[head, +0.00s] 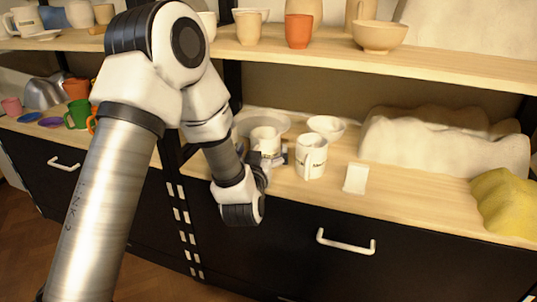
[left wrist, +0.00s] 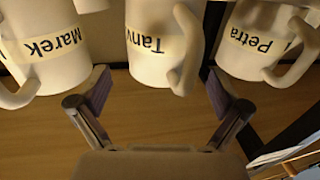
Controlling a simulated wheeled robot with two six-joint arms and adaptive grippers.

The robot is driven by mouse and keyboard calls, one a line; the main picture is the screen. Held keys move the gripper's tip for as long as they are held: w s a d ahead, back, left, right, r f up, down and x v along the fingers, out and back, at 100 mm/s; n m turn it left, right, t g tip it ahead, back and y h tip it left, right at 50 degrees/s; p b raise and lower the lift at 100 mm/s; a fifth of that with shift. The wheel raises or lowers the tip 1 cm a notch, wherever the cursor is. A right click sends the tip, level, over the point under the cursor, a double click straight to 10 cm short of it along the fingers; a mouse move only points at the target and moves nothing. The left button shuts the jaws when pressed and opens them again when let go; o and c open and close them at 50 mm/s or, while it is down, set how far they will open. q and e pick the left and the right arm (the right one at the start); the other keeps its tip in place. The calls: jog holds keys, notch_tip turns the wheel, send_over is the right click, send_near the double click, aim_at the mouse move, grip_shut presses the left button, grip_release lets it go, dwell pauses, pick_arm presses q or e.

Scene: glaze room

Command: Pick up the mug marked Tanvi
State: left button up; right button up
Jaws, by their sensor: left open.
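The mug marked Tanvi (left wrist: 153,42) is white with a pale name band, upside down in the left wrist view. Its handle shows at its right and hides the end of the name. My left gripper (left wrist: 158,92) is open, its fingers spread to either side of this mug's lower picture edge, with nothing gripped. In the head view my left gripper (head: 264,170) is partly hidden by its own wrist, close to two white mugs. The names there are too small to read, so I cannot tell which is Tanvi's. My right gripper is not in view.
Mugs marked Marek (left wrist: 52,45) and Petra (left wrist: 255,42) flank it closely. In the head view, a white bowl (head: 327,126), a small white card (head: 355,178) and a yellow cloth-like heap (head: 505,203) share the counter (head: 420,205). An upper shelf (head: 440,67) with pottery overhangs it.

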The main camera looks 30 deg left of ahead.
pick_arm(q)
jog(key=x, duration=0.2)
jog(key=shift+w+a+f, duration=0.1)
jog(key=shift+w+a, duration=0.1)
jog(key=shift+w, duration=0.1)
jog(key=c, duration=1.7)
